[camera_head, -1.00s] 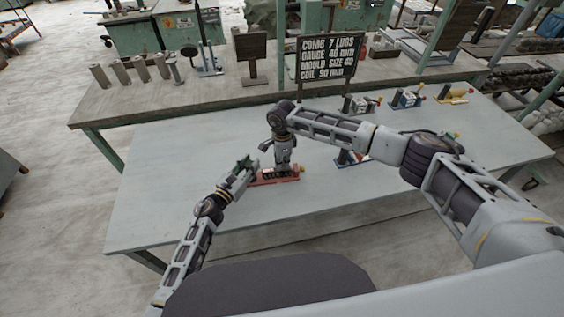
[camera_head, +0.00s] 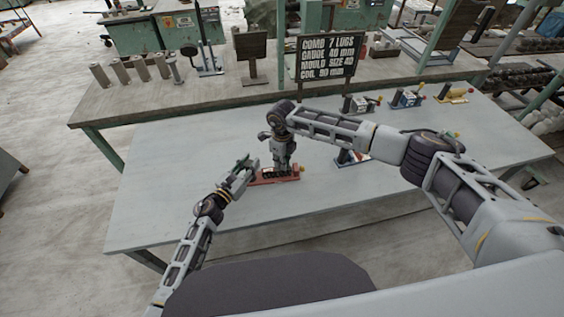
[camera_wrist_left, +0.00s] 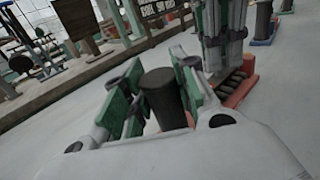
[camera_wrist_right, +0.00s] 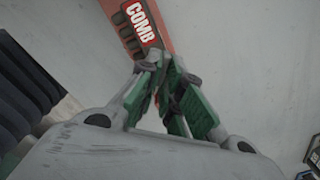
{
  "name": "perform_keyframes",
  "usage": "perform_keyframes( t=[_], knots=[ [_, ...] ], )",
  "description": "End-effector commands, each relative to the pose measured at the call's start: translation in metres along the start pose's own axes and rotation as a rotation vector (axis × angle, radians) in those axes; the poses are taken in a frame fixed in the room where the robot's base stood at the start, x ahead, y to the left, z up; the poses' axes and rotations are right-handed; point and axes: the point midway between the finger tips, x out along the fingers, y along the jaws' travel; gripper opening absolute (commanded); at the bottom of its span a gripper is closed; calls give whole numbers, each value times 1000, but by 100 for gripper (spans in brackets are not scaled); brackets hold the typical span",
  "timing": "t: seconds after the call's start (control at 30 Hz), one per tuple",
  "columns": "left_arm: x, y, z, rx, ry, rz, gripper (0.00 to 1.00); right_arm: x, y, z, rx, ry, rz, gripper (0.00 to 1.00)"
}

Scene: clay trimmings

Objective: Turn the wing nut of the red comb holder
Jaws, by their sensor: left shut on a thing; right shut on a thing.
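The red comb holder (camera_head: 264,182) lies on the light table top, with its "COMB" label (camera_wrist_right: 142,24) showing in the right wrist view. My left gripper (camera_head: 249,166) is at the holder's left end. In the left wrist view it is shut around a dark upright cylinder (camera_wrist_left: 165,97), which looks like the holder's grip. My right gripper (camera_head: 282,168) points down onto the holder from above. In the right wrist view its fingers (camera_wrist_right: 163,80) close together just past the label. The wing nut is hidden between them; only a little red shows there.
Other comb holders with blue (camera_head: 408,98) and yellow (camera_head: 455,94) bodies stand at the back right. Another blue-based holder (camera_head: 350,160) stands right of the red one, under my right arm. A sign board (camera_head: 327,58) stands at the back. The table's left part is clear.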

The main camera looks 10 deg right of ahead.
Motion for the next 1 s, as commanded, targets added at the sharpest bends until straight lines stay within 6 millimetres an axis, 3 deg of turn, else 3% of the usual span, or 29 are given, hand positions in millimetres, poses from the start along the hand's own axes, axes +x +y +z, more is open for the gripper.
perform_keyframes(
  t=[0.6,1.0],
  knots=[
    [0,-1,0,0,-1,-3,0,0,0,0,457,-1,-1,0],
    [0,-1,0,0,-1,-3,0,0,0,0,604,-1,-1,0]
  ],
)
